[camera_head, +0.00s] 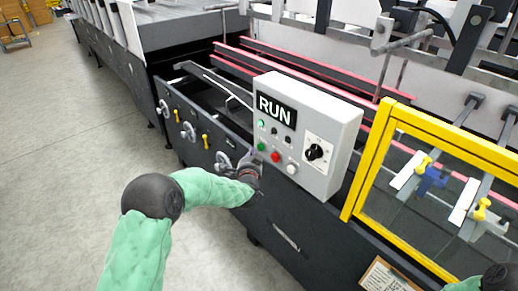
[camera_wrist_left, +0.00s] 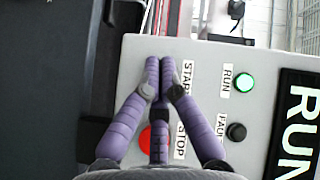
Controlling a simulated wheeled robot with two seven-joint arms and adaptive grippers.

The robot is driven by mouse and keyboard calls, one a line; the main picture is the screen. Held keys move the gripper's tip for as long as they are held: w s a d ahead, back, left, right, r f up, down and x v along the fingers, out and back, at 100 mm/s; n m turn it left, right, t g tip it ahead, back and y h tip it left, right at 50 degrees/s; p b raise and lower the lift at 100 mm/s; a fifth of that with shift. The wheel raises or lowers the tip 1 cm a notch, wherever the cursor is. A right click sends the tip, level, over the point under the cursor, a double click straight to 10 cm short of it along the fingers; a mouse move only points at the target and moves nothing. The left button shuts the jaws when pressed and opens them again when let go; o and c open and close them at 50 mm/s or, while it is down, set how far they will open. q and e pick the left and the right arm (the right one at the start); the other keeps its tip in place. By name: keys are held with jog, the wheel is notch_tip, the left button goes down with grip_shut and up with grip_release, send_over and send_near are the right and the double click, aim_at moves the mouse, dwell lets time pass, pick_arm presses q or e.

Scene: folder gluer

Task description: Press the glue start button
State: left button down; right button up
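The grey control box (camera_head: 318,120) with a RUN sign stands on the side of the machine. Its green button (camera_head: 261,147) sits left of the red button (camera_head: 276,157) in the head view. My left gripper (camera_head: 254,160) is at the box's lower left, close to the green button. In the wrist view, the purple fingers of my left gripper (camera_wrist_left: 160,65) are together with nothing between them, tips beside the START label (camera_wrist_left: 187,77). The fingers hide the start button there; contact cannot be told. The red stop button (camera_wrist_left: 146,140) is partly covered. My right gripper is out of view.
A green RUN lamp (camera_wrist_left: 244,82) is lit, with a dark FAULT lamp (camera_wrist_left: 236,132) beside it. A black dial (camera_head: 314,152) and a white button (camera_head: 292,169) are also on the box. A yellow-framed guard (camera_head: 376,160) stands right of it. Grey floor (camera_head: 70,150) is clear at left.

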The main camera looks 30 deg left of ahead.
pick_arm(q)
jog(key=shift+s, duration=0.1)
jog(key=shift+s+a, duration=0.35)
jog(key=shift+s, duration=0.4)
jog(key=shift+s+a, duration=0.3)
jog(key=shift+s, duration=0.45)
jog(key=shift+s+a, duration=0.35)
jog(key=shift+s, duration=0.4)
jog(key=s+d+f+n+g+h, duration=0.2)
jog(key=s+d+f+g+h, duration=0.25)
jog(key=d+f, duration=0.6)
jog(key=s+d+f+n+g+h, duration=0.25)
jog(key=s+d+f, duration=0.3)
jog(key=f, duration=0.95)
jog(key=s+d+f+n+g+h, duration=0.1)
jog(key=s+d+f+g, duration=0.3)
jog(key=s, duration=0.7)
jog(key=s+d+f+n+g+h, duration=0.2)
jog(key=s+d+f, duration=0.4)
jog(key=s+d, duration=0.3)
jog(key=shift+s+f+n+g, duration=0.25)
jog(key=shift+s+n+g, duration=0.7)
jog(key=shift+n, duration=0.2)
jog(key=shift+a, duration=0.1)
